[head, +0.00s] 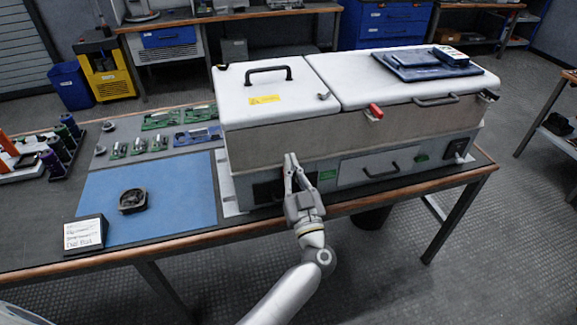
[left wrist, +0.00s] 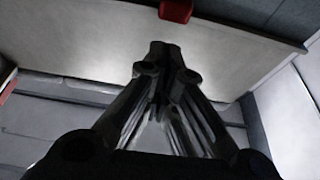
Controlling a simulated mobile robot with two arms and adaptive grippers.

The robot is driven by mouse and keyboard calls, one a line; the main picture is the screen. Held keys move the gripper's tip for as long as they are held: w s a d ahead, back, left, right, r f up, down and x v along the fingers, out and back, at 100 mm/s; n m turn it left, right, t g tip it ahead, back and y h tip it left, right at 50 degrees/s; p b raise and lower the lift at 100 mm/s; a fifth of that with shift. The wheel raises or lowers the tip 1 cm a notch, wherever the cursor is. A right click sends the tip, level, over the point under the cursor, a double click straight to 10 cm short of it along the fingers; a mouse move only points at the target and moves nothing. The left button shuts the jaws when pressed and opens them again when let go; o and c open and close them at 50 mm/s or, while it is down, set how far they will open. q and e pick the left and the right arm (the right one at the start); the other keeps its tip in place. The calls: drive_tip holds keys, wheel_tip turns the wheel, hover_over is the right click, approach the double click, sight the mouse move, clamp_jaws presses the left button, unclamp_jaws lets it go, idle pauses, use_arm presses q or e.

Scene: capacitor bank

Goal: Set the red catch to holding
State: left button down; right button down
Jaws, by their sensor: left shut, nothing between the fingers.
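The red catch (head: 375,111) sits on the front upper edge of the long white-lidded cabinet (head: 270,145), below the right lid and left of that lid's handle. My left gripper (head: 291,156) is in front of the cabinet's lower left front, below and left of the catch and apart from it. Its fingers are together and empty. In the left wrist view the closed fingertips (left wrist: 165,48) point at a pale panel, with a red piece (left wrist: 176,10) beyond them at the top edge. Another red bit (left wrist: 6,88) shows at the left edge; I cannot tell which is the catch. My right gripper is not in view.
A dark tablet-like panel (head: 425,65) lies on the right lid. The left lid has a black handle (head: 268,74). A blue mat (head: 170,195) with a black fan (head: 132,201) lies left of the cabinet. The table's wooden front edge (head: 380,202) runs below my gripper.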

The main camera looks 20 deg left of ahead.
use_arm(q)
drive_tip(key=shift+f, duration=0.55)
drive_tip(key=shift+f+b, duration=0.2)
drive_tip(key=shift+b, duration=0.25)
drive_tip(key=shift+f, duration=0.1)
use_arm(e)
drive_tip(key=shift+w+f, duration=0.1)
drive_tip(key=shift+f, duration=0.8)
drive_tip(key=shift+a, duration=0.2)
use_arm(q)
wheel_tip(320, 180, down, 3)
drive_tip(key=shift+r+b, duration=0.2)
drive_tip(key=shift+b, duration=0.2)
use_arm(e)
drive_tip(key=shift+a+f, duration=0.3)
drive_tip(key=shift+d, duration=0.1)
